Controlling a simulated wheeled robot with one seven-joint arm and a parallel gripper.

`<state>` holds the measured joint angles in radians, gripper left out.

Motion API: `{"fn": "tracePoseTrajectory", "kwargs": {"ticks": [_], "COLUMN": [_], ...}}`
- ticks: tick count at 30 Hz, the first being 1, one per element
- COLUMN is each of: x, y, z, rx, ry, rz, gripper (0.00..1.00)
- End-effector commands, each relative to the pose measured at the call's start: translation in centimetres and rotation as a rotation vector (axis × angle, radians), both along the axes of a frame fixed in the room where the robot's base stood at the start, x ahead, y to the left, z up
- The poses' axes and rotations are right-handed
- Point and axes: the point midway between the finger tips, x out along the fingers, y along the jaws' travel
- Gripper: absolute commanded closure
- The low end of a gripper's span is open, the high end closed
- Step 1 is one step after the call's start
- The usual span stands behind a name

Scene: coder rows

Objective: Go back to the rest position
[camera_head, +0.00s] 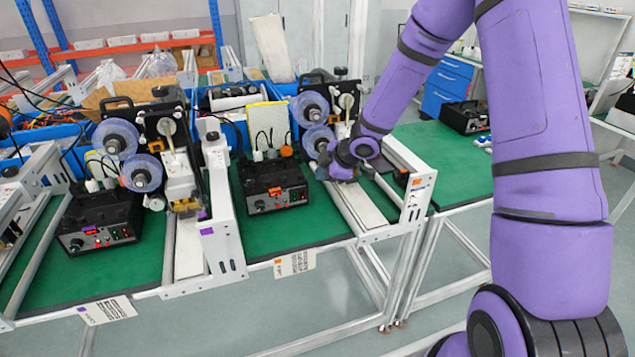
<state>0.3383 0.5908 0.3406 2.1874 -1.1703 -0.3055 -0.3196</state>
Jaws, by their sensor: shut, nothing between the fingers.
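My purple arm rises at the right and reaches over to the second workstation from the left. My gripper (343,172) is at the arm's far end, low beside the right coder machine (345,105) and above the white rail (362,208). Its fingers are small and partly hidden by the wrist, and nothing shows held in them. I cannot tell whether it touches the machine. A second coder machine (168,140) with clear reels stands at the left, apart from my gripper.
Black control boxes (273,186) and (100,225) sit on the green bench tops (290,232). A white frame post (221,205) divides the stations. A white-framed end plate (418,190) stands right of my gripper. Another green table (450,165) lies behind my arm, with floor in front.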

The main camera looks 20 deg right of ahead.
Motion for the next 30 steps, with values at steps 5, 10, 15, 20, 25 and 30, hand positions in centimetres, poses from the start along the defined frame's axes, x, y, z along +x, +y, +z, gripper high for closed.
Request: {"fn": "tracePoseTrajectory", "kwargs": {"ticks": [5, 10, 15, 20, 25, 30], "x": [-0.2, -0.2, -0.2, -0.2, -0.3, -1.1], "y": [-0.4, -0.4, -0.4, -0.4, -0.9, -2.6], "z": [0.8, 0.9, 0.9, 0.9, 2.2, 6.5], "rx": [-0.001, 0.000, -0.001, -0.001, -0.028, -0.102], "ry": [-0.002, -0.001, -0.001, -0.001, -0.005, -0.010], "rz": [-0.001, 0.000, -0.001, -0.001, -0.038, -0.178], "gripper": [1.00, 1.00, 1.00, 1.00, 1.00, 1.00]}}
